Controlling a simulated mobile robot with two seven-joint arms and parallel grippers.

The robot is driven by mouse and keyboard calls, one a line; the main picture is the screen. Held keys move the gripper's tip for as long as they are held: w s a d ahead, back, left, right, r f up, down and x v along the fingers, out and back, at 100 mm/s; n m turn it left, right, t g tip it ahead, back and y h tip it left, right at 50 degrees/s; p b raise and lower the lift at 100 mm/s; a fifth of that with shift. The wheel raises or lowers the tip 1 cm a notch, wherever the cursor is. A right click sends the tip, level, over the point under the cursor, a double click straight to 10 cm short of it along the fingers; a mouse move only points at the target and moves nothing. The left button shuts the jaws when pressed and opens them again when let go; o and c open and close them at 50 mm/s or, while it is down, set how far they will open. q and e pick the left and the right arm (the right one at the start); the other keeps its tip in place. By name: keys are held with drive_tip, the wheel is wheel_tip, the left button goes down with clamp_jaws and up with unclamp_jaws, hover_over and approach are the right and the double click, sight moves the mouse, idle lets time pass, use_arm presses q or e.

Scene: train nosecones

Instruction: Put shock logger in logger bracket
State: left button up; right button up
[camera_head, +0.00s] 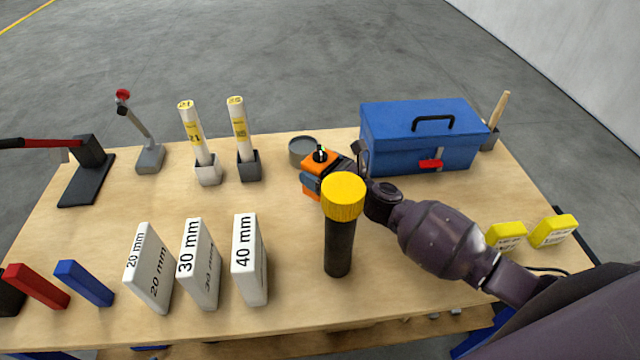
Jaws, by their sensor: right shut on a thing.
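An orange block with a dark knob on top, which looks like the shock logger (322,158), is at the back middle of the table. My right gripper (316,180) is shut on it, reaching in from the right. The gripper and wrist cover part of the block, so I cannot tell whether it touches the table. I cannot make out the logger bracket; it may be hidden behind the gripper or the block. My left gripper is out of view.
A black torch with a yellow head (342,198) stands in front of my right gripper. A grey round tin (302,150) is just behind left of the block. A blue toolbox (415,145) stands at right. White spacer blocks (248,265) stand front left.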

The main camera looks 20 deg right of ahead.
wheel_tip(320, 180, down, 4)
drive_tip(key=shift+f+b, duration=0.15)
drive_tip(key=shift+b, duration=0.45)
drive_tip(key=shift+f, duration=0.2)
drive_tip(key=o, duration=1)
drive_tip(key=shift+r, duration=0.15)
